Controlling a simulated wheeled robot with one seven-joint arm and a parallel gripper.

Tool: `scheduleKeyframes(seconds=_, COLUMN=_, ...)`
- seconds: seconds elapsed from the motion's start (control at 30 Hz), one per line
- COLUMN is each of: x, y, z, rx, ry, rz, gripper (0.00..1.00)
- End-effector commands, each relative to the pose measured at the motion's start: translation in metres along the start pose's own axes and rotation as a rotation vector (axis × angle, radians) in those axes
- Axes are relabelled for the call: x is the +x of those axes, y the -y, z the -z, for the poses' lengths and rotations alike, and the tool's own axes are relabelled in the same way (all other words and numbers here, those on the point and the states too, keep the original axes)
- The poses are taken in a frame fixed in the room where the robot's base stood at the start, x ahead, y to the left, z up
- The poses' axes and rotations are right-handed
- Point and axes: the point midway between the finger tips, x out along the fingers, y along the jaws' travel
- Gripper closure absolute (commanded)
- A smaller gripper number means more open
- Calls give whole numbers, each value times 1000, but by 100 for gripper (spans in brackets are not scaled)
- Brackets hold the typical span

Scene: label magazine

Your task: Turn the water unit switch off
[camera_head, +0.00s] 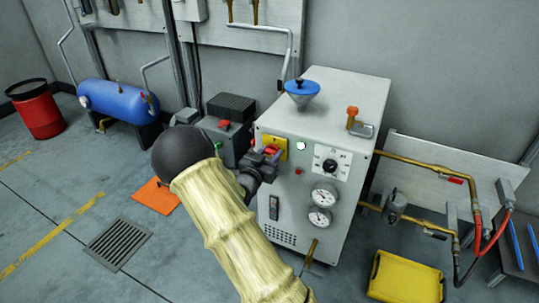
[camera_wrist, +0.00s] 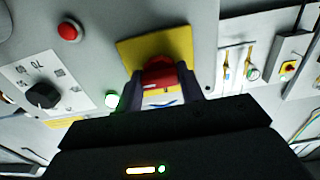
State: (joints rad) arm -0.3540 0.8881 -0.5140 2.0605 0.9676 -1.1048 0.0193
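The water unit is a light grey cabinet (camera_head: 345,95) with a sloping control front. Its switch is a red knob (camera_wrist: 160,72) on a yellow square plate (camera_wrist: 188,42); the plate also shows in the head view (camera_head: 298,143). My gripper (camera_wrist: 162,88) is at the switch, with one dark finger on each side of the red knob. The fingers look closed against its sides, and the gripper body hides the lower part of the plate. In the head view my gripper (camera_head: 270,157) partly covers the knob. A green lamp (camera_head: 301,146) beside the switch is lit.
A black dial (camera_head: 330,165), a red button (camera_wrist: 68,31) and two gauges (camera_head: 322,207) share the panel. Brass pipes (camera_head: 425,163) run on the right. A yellow case (camera_head: 405,278) lies on the floor. A dark grey box (camera_head: 231,112) stands left of the cabinet.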

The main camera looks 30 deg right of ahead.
Motion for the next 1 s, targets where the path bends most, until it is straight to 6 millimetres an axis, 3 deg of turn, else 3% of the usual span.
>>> scheduleKeyframes(seconds=0.47, x=0, y=1, z=3, rx=-88, ry=1, rz=2, gripper=85)
scheduleKeyframes(seconds=1.0, x=-1, y=1, z=5, rx=-521, ry=1, rz=4, gripper=85)
